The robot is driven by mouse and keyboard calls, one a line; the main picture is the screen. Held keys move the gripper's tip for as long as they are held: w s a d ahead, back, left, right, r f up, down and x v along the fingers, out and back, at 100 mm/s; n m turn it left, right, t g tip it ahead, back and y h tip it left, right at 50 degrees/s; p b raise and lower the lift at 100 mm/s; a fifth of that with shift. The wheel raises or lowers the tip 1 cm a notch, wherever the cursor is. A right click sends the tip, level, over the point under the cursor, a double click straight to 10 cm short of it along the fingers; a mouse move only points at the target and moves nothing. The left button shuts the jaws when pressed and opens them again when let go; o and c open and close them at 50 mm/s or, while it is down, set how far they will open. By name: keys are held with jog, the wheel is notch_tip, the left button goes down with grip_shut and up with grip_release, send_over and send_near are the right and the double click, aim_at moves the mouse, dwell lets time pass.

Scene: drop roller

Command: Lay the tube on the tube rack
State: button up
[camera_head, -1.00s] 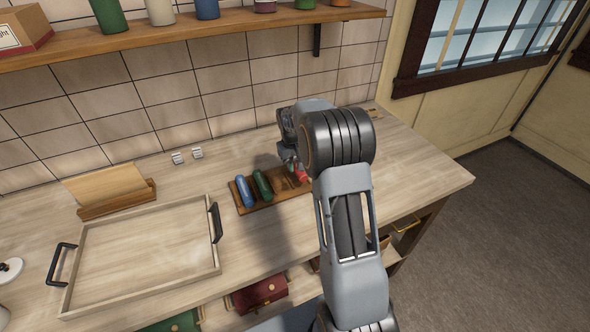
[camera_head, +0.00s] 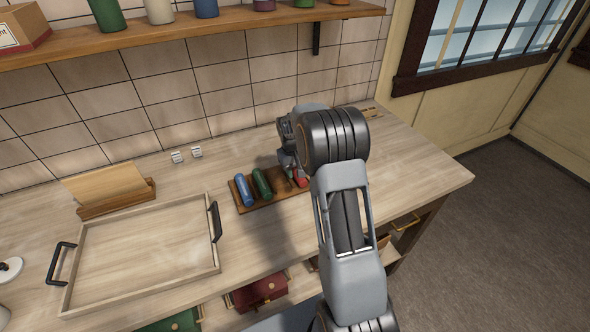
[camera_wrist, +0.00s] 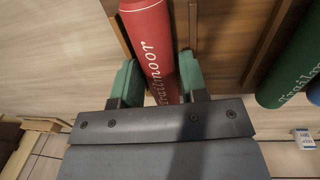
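The red tube (camera_wrist: 150,45) has white lettering and lies between the two green-padded fingers of my gripper (camera_wrist: 160,80) in the wrist view. The pads sit close against both sides of its lower part, and my gripper appears shut on it. In the head view the red tube (camera_head: 301,178) is at the right part of the brown wooden tube rack (camera_head: 267,201), roughly in line with the tubes there. Whether it rests fully in a groove is hard to see. My gripper hides part of the rack's right end.
A blue tube (camera_head: 244,190) and a green tube (camera_head: 262,183) lie on the rack to the left. A wooden tray (camera_head: 150,250) with black handles stands further left. A tilted board on a stand (camera_head: 115,195) is behind it. The counter's right side is clear.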

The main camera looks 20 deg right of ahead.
notch_tip(320, 180, up, 12)
jog(key=a, duration=0.1)
jog(key=s+a+r+t, duration=0.1)
jog(key=s+a+r, duration=0.2)
jog(key=s, duration=0.2)
jog(key=s+a+r+t, duration=0.1)
jog(key=s+a+r, duration=0.2)
jog(key=s, duration=0.3)
jog(key=s+a+f+t, duration=0.1)
jog(key=s+a, duration=0.1)
jog(key=s, duration=0.4)
jog(key=s+a+f+t+y, duration=0.1)
jog(key=s+a+f, duration=0.1)
jog(key=s, duration=0.5)
jog(key=shift+s+a+f+b, duration=0.2)
jog(key=shift+s+f+b, duration=0.05)
jog(key=shift+s+b, duration=0.1)
